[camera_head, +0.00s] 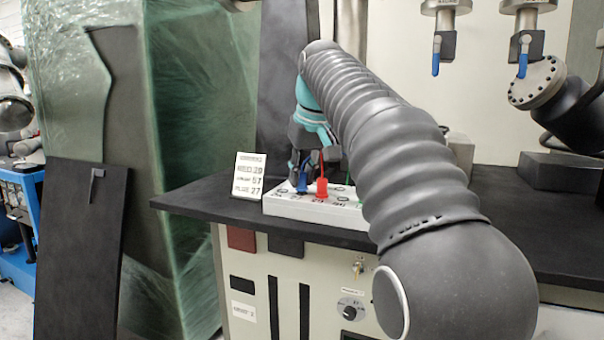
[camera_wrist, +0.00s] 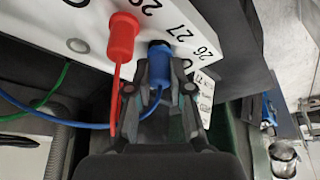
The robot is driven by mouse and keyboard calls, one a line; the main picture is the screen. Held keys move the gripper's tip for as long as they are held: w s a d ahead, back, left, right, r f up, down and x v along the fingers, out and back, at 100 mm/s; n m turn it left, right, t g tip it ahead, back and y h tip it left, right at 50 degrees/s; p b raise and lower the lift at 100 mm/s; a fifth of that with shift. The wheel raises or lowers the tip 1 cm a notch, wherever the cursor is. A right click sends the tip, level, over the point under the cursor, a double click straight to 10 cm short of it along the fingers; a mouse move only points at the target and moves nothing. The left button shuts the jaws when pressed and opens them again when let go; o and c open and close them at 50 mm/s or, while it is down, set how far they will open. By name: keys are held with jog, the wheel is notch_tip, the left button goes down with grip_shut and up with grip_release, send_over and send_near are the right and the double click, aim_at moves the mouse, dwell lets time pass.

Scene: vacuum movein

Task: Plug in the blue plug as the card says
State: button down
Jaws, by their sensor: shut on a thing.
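My gripper (camera_head: 302,172) is shut on the blue plug (camera_head: 302,184) at the left end of the white socket strip (camera_head: 345,217). In the wrist view the gripper's fingers (camera_wrist: 160,88) flank the blue plug (camera_wrist: 158,65). Its dark front end is at the strip (camera_wrist: 95,42), beside the printed 27 and 26. I cannot tell whether it is seated. The red plug (camera_wrist: 122,36) stands upright in the strip, also in the head view (camera_head: 322,188). The card (camera_head: 247,176) stands left of the strip; its last line seems to end in 27, the rest is blurred.
The strip lies on a black countertop (camera_head: 205,190) near its front left. A green cord (camera_wrist: 40,98) and a blue cord (camera_wrist: 75,123) trail left in the wrist view. My arm hides the strip's right end. A wrapped green panel (camera_head: 205,80) stands at left.

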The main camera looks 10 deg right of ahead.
jog(key=shift+f, duration=0.3)
jog(key=c, duration=1)
grip_release()
jog(key=shift+o, duration=0.2)
jog(key=v, duration=1.2)
jog(key=shift+w, duration=0.1)
